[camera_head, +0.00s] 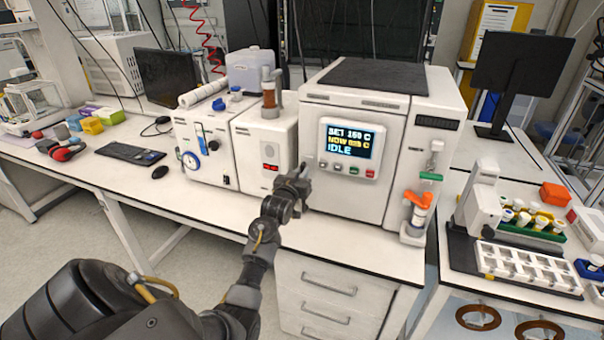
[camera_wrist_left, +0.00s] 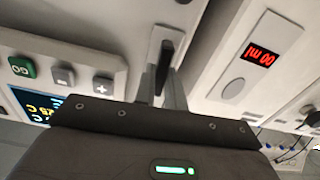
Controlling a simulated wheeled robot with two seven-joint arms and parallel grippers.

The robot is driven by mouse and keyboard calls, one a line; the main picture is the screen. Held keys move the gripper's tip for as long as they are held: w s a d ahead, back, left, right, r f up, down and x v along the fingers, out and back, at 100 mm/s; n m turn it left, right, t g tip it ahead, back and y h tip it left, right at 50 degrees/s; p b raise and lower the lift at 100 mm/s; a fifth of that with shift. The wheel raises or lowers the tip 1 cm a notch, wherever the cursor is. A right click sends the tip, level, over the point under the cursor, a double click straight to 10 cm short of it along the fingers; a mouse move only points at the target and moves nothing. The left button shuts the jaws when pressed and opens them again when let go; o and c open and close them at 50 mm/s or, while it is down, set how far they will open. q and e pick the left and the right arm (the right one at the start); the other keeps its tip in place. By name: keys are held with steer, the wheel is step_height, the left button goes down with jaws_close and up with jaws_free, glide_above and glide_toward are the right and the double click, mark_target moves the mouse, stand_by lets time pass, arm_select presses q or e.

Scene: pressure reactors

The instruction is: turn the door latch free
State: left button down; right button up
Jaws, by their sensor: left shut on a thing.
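The door latch is a black lever on a pale plate on the front of a large white machine (camera_head: 350,205). In the left wrist view the latch (camera_wrist_left: 166,58) stands between my fingers, roughly in line with them. My left gripper (camera_head: 300,180) reaches the left side of the machine's front, left of its display, and is shut on the latch. It also shows at the bottom of the left wrist view (camera_wrist_left: 162,95). In the head view my gripper mostly hides the latch. My right gripper is not in view.
The machine's display (camera_head: 348,142) reads IDLE, with buttons below it. A smaller white unit with a red readout (camera_head: 269,167) stands close on the left. An orange-topped valve part (camera_head: 416,205) is at the right. The bench front (camera_head: 225,215) is clear.

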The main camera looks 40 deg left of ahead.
arm_select(q)
steer(key=shift+s+a+f+n+p, duration=0.15)
steer(key=shift+n+p, duration=1.05)
steer(key=shift+n, duration=2.55)
steer(key=shift+w+a+f+n+p, duration=0.1)
steer(key=shift+n+p, duration=1.05)
steer(key=shift+n, duration=2.6)
steer(key=c, duration=1.5)
jaws_free()
steer(key=shift+o, duration=0.2)
steer(key=shift+s, duration=0.1)
